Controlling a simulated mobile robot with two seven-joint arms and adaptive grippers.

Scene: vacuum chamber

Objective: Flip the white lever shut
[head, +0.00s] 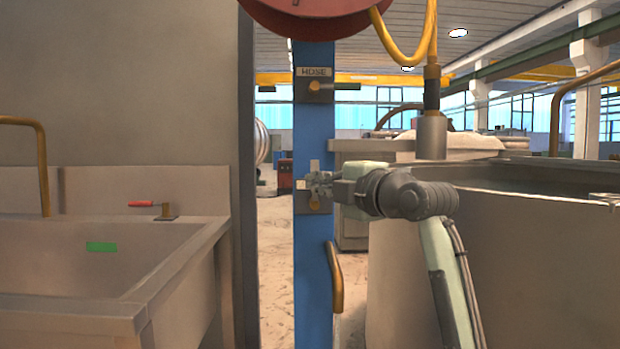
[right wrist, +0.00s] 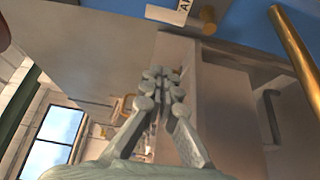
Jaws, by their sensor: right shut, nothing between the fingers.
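The white lever (head: 314,166) is on the blue post, above a brass knob (head: 314,205). It points upward in the head view, and my gripper covers part of it. In the right wrist view the white lever (right wrist: 164,15) lies at the top edge, beside the brass knob (right wrist: 208,18) and a small lettered label (right wrist: 184,6). My right gripper (head: 316,186) is shut and empty, in front of the lever in the head view. In the right wrist view the fingertips (right wrist: 160,76) are together, apart from the lever in the picture. My left gripper is not in view.
The blue post (head: 313,250) also carries a HOSE plate (head: 314,86) above and a brass handle (head: 335,277) below. A sink (head: 70,310) with a red-handled lever (head: 142,203) stands left. A large metal tank (head: 540,270) stands right, behind my arm.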

